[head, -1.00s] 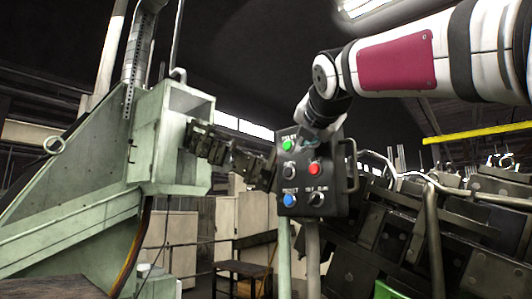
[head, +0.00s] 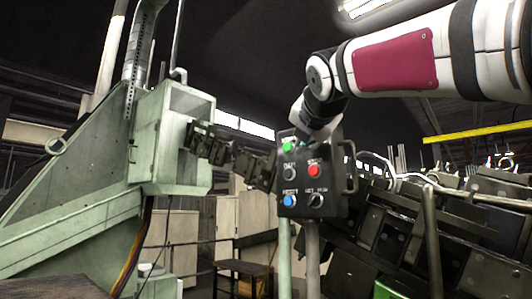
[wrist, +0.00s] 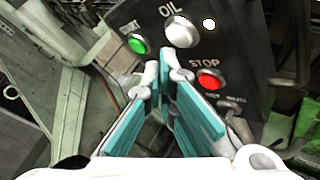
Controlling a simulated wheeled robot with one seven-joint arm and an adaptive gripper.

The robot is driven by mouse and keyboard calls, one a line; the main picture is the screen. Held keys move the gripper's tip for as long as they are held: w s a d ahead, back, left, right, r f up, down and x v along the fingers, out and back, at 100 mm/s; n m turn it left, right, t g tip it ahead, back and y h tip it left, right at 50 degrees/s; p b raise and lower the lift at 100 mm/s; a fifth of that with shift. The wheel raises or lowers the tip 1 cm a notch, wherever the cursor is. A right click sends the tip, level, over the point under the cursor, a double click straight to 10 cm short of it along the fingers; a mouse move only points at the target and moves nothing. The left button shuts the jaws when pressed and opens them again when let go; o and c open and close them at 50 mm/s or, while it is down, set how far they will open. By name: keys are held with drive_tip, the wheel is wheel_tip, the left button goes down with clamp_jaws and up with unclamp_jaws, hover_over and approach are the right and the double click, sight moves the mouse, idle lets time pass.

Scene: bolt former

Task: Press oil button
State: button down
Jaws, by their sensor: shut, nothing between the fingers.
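The oil button (wrist: 183,34) is a round white button under the OIL label on the dark control box (head: 302,213). In the head view my arm's end hides it. My gripper (wrist: 164,74) is shut and empty, its teal pads close together. In the wrist view its fingertips appear just below the oil button, between the green button (wrist: 137,45) and the red STOP button (wrist: 209,79). I cannot tell whether the fingertips touch the box. In the head view my gripper (head: 303,147) is at the box's upper part, beside the green button (head: 288,146).
A blue button (head: 288,200) and dark knobs sit lower on the box, with a handle (head: 352,165) on its right side. A pale green machine (head: 160,150) stands to the left. Dark machinery (head: 400,230) fills the right. A stool (head: 243,268) stands behind.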

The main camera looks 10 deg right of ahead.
drive_tip(key=s+a, duration=0.1)
drive_tip(key=a, duration=0.1)
drive_tip(key=s+a, duration=0.2)
drive_tip(key=shift+p, duration=0.3)
idle(0.4)
idle(0.6)
drive_tip(key=s+f+m+g+y+b, duration=0.1)
drive_tip(key=s+f+m+g, duration=0.2)
drive_tip(key=s+f+m, duration=0.4)
drive_tip(key=s+d+f+m+g+b, duration=0.1)
drive_tip(key=s+f+m+g, duration=0.3)
drive_tip(key=f, duration=2.1)
drive_tip(key=s+f+m+g+y+b, duration=0.1)
drive_tip(key=s+f+m+g, duration=0.2)
drive_tip(key=s+f+m, duration=0.9)
wheel_tip(320, 180, down, 4)
drive_tip(key=m, duration=0.3)
drive_tip(key=shift+s+d+m+g+y, duration=0.15)
drive_tip(key=shift+d+m+g+y, duration=0.15)
drive_tip(key=shift+m, duration=0.1)
drive_tip(key=shift+r, duration=0.15)
